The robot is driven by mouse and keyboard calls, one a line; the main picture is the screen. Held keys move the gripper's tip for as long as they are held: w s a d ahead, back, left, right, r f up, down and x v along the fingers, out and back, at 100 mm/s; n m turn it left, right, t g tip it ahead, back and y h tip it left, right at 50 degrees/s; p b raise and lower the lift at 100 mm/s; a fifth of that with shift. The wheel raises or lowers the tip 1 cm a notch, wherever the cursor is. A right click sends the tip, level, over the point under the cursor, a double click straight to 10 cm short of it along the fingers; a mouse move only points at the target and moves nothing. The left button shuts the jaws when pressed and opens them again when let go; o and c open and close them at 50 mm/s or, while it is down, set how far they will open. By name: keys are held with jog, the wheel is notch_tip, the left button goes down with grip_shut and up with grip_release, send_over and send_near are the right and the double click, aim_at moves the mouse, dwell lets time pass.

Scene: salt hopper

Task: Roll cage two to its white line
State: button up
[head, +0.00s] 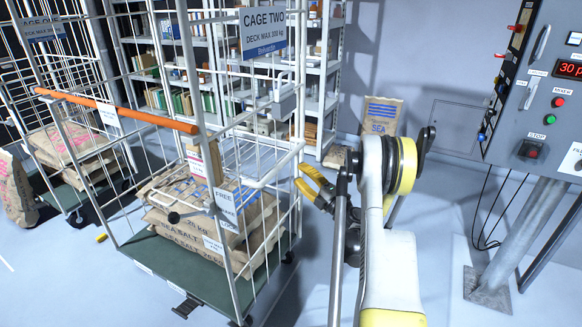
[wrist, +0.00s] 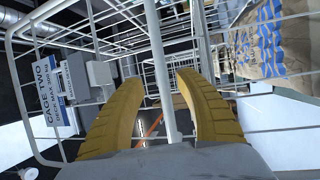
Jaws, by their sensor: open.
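Cage two is a white wire cage with a sign (head: 263,30), an orange handle bar (head: 118,110) and a green deck (head: 150,250). Stacked sea salt sacks (head: 200,235) lie on the deck. My gripper (head: 316,188) is at the cage's right side, open. In the wrist view its yellow fingers (wrist: 157,88) stand apart on either side of a white cage bar (wrist: 160,70). I cannot tell whether they touch it. A short white stripe (head: 6,263) shows on the floor at far left.
Cage one (head: 42,30) stands close on the left, with a sack (head: 15,190) leaning beside it. Loaded shelves (head: 325,70) stand behind. A sack (head: 380,115) stands by the back wall. A control panel (head: 540,100) on a post (head: 515,245) is at right.

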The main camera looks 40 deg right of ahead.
jog(key=shift+s+f, duration=0.15)
jog(key=shift+s, duration=0.7)
jog(key=shift+s+f, duration=0.15)
jog(key=shift+s, duration=0.7)
jog(key=w+a+r+m+h, duration=0.1)
jog(key=a+r+m+h, duration=0.1)
jog(key=r, duration=0.5)
jog(key=w+a+r+m+g+h, duration=0.1)
jog(key=w+a+r+m+h, duration=0.1)
jog(key=r+m, duration=0.3)
jog(key=w+a+r+m+h, duration=0.2)
jog(key=r+m, duration=0.1)
jog(key=r, duration=0.6)
jog(key=shift+w+r+h, duration=0.15)
jog(key=shift+r+h, duration=0.15)
jog(key=shift+h, duration=0.1)
jog(key=s+a+f+m+g+y, duration=0.1)
jog(key=s+a+m+g, duration=0.3)
jog(key=s+a, duration=0.5)
jog(key=s+a+f+m+g+y, duration=0.2)
jog(key=s+a+m+g, duration=0.15)
jog(key=a, duration=0.85)
jog(key=s+a+f+g+y, duration=0.2)
jog(key=s+a+f, duration=0.2)
jog(key=s+a, duration=0.3)
jog(key=s+a+f+g+y, duration=0.2)
jog(key=s+a+f, duration=0.2)
jog(key=s, duration=0.5)
jog(key=a, duration=0.2)
jog(key=shift+a, duration=0.35)
